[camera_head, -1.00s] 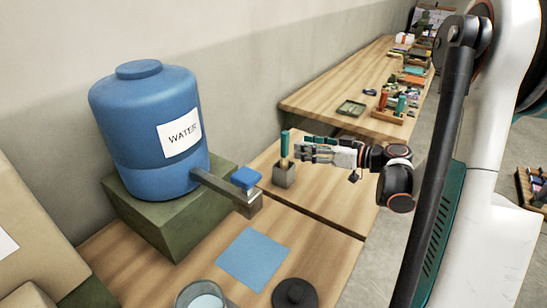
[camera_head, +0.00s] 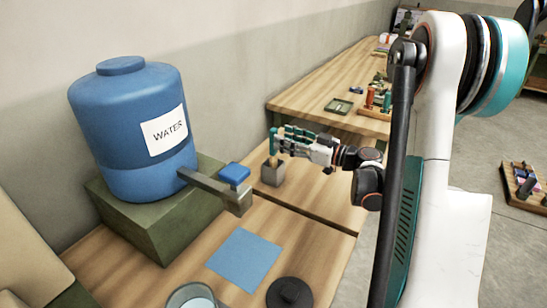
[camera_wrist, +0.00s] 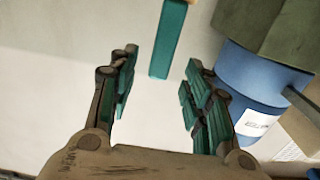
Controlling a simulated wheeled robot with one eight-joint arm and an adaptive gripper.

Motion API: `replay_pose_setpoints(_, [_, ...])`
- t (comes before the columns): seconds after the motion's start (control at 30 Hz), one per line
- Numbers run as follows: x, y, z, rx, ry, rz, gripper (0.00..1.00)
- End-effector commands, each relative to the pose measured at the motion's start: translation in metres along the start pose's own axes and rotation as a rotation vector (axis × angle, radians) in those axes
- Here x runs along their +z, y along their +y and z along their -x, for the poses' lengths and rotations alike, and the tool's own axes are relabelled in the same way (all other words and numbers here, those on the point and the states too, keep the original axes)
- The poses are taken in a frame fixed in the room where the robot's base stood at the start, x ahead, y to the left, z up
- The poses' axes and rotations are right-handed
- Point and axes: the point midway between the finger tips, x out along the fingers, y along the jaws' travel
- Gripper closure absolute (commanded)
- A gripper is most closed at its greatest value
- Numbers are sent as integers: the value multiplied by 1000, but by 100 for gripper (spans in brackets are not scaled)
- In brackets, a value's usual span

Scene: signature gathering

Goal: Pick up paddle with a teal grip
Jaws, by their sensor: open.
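The paddle's teal grip (camera_head: 274,140) stands upright above a small grey block holder (camera_head: 272,175) on the wooden table. A short tan part shows between grip and holder; the lower end is hidden in the holder. My gripper (camera_head: 284,139) is open, level with the grip and just to its right, pointing left. In the wrist view the teal grip (camera_wrist: 168,40) shows ahead of the gap between the two fingers of my gripper (camera_wrist: 158,75). The fingers are apart with nothing between them. I cannot tell from the head view whether a finger touches the grip.
A blue water jug (camera_head: 130,140) stands on a green box (camera_head: 140,228) at left, its tap reaching toward the holder. A blue sheet (camera_head: 245,260), a black lid (camera_head: 289,293) and a clear container (camera_head: 192,298) lie in front. A farther table (camera_head: 310,98) holds several small items.

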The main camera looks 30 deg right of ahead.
Motion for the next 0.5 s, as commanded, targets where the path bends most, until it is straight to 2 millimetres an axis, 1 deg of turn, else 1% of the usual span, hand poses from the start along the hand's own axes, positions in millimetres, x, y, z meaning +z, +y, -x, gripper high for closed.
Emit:
replay_pose_setpoints(0.17, [4,-1,-17,-4,0,0,55])
replay_pose_setpoints(0.27, [7,-2,-32,-5,0,0,55])
replay_pose_setpoints(0.37, [6,-1,-45,-4,0,0,55])
replay_pose_setpoints(0.5, [4,0,-51,0,0,0,55])
